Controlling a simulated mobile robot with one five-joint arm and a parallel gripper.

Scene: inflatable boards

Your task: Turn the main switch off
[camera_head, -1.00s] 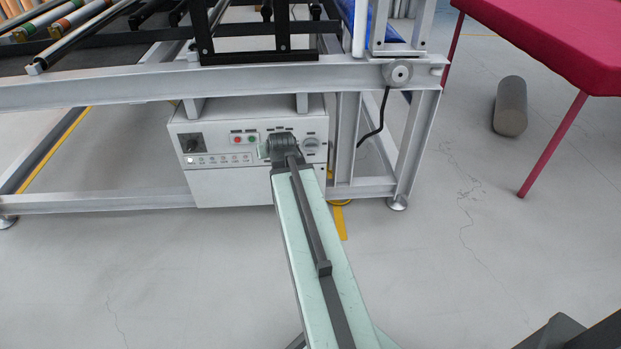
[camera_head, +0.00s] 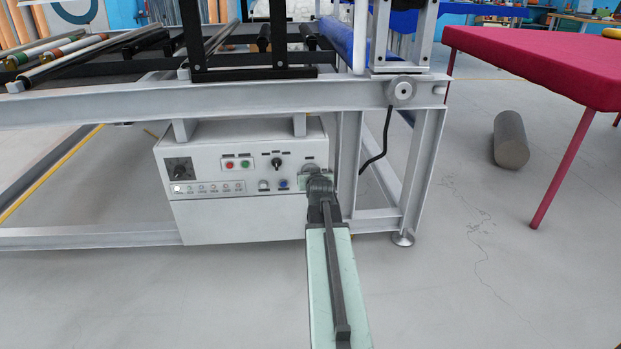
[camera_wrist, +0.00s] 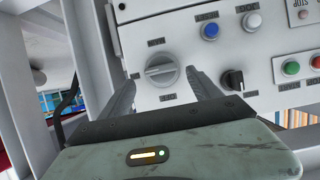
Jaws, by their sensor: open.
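In the wrist view the knob's ridge lies roughly level, tilted slightly. My gripper (camera_wrist: 162,80) is open, with one finger to each side of the knob and gaps between. I cannot tell how far the fingertips are from the panel. In the head view my gripper (camera_head: 315,178) is at the right end of the box front and hides most of the knob.
A black selector knob (camera_wrist: 233,80) sits close to the right finger in the wrist view. Blue (camera_wrist: 210,31), white, green and red buttons are nearby. A frame leg (camera_head: 345,165) and black cable (camera_head: 376,162) stand right of the box. Floor in front is clear.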

